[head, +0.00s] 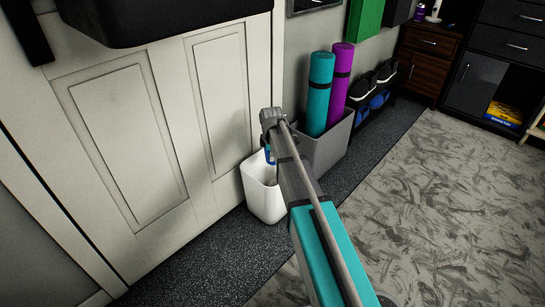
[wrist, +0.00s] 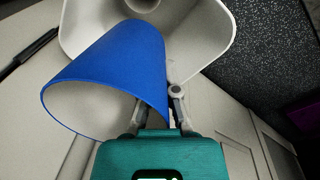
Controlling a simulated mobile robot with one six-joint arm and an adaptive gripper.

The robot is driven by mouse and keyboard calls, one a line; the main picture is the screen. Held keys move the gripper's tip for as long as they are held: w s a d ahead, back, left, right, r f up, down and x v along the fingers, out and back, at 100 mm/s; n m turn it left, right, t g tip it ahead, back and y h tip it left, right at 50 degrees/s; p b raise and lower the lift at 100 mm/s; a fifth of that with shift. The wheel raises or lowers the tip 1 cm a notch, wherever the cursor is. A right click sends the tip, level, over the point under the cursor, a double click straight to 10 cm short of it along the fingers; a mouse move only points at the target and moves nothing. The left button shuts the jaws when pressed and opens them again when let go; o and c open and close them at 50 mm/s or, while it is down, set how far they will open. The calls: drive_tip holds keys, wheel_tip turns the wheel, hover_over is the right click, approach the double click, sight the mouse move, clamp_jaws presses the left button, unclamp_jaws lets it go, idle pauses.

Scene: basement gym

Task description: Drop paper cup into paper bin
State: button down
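A blue paper cup (wrist: 120,65) with a pale inside is held by my gripper (wrist: 158,102), and its open end faces down and left in the wrist view. One finger shows along the cup's right side; the other is partly hidden by the cup. The white paper bin (head: 266,203) stands on the dark floor by the white door. In the wrist view the bin (wrist: 218,45) lies beyond the cup, with its pale inside partly in sight. In the head view a small blue part of the cup (head: 268,154) shows over the bin's opening; my arm hides the rest.
A grey box (head: 330,150) with a teal rolled mat (head: 318,92) and a purple one (head: 342,75) stands right of the bin. A shoe rack (head: 372,92) is beyond it. The grey patterned carpet (head: 440,200) at right is clear.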

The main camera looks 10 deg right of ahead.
drive_tip(key=shift+f+b, duration=0.6)
drive_tip(key=shift+f, duration=0.2)
